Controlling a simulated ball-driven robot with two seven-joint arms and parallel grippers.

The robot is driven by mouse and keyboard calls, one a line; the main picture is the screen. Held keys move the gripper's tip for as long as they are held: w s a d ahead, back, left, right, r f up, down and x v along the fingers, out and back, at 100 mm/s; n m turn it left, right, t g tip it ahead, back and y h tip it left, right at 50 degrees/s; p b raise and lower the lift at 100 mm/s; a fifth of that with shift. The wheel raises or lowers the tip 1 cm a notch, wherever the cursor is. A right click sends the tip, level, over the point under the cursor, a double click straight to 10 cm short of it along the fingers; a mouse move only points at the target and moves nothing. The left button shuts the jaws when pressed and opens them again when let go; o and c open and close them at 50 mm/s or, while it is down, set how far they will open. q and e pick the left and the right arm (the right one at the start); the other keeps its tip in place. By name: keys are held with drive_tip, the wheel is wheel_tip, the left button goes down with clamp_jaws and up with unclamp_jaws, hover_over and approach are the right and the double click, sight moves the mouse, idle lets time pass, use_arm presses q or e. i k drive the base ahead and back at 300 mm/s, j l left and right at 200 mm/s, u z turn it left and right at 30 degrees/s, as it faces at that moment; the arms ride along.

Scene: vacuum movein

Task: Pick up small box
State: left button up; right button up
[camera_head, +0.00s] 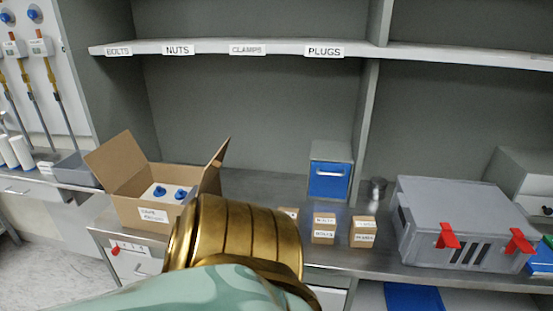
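Several small cardboard boxes stand in a row on the metal counter (350,262), right of the centre. The right small box (363,232) and the middle small box (323,228) show whole, each with white labels on the front. The left small box (290,213) shows only its top part; one of my arms hides the rest. That arm, gold and pale green, fills the lower middle of the view. Neither gripper shows, so I cannot see how they stand to the boxes.
An open cardboard carton (128,209) with blue-capped items stands left. Behind the small boxes are a blue-fronted drawer bin (327,181) and a dark metal cup (375,191). A grey case (463,215) with red latches stands right. A labelled shelf (285,47) runs above.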

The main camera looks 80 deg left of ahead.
sight(324, 226)
drive_tip(key=u, duration=2.15)
